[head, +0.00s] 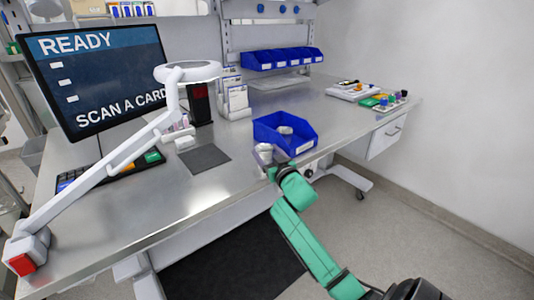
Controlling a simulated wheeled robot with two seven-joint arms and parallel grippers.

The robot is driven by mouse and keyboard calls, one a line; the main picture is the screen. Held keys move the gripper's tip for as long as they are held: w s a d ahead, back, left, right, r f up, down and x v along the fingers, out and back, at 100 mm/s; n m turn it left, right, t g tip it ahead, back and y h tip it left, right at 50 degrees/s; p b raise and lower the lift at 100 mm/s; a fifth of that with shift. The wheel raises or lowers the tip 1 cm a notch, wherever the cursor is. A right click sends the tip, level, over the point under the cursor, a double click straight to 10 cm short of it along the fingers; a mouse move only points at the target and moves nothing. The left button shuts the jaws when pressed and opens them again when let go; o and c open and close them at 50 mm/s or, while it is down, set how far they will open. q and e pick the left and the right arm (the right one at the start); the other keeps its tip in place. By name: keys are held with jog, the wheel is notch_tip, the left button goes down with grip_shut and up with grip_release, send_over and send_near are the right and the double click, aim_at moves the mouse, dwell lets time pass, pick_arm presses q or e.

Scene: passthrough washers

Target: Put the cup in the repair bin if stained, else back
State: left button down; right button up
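My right gripper (272,161) is at the front edge of the steel table, just in front of the blue bin. It is small and partly hidden by its own wrist, so its fingers are hard to make out. A small pale round thing, perhaps a cup (265,149), shows at its tip, left of the bin's front corner; I cannot tell whether it is gripped. The open blue bin (302,147) stands on the table with a small grey-white round item (285,131) inside. No stain can be made out at this size. My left gripper is not in view.
A dark grey mat (205,158) lies left of the bin. A white magnifier lamp (187,73) arches over the table beside a monitor (97,75) reading "READY, SCAN A CARD". Several small blue bins (284,58) hang behind. Bare steel lies right of the bin.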

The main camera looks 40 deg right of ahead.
jog(key=shift+o, duration=0.9)
jog(key=shift+r, duration=0.3)
jog(key=v, duration=1.2)
notch_tip(320, 180, down, 17)
jog(key=g+y, duration=0.1)
jog(key=g, duration=0.3)
jog(key=s+a+f+n+g+y, duration=0.15)
jog(key=s+f, duration=0.25)
jog(key=f, duration=0.6)
jog(key=s+a+f+g, duration=0.3)
jog(key=f, duration=0.6)
jog(key=s+a+f+n+g+y, duration=0.1)
jog(key=s+a+f+g, duration=0.2)
jog(key=f, duration=0.7)
jog(key=s+a+f+n+g+y, duration=0.1)
jog(key=s+a+f, duration=0.2)
jog(key=s+f, duration=0.35)
jog(key=s+a+f+g, duration=0.2)
jog(key=s+f, duration=0.2)
jog(key=s, duration=0.5)
jog(key=s+a+n+g+p, duration=0.1)
jog(key=s+a+g+p, duration=0.1)
jog(key=s, duration=0.7)
jog(key=shift+s+p, duration=0.2)
jog(key=shift+p, duration=0.4)
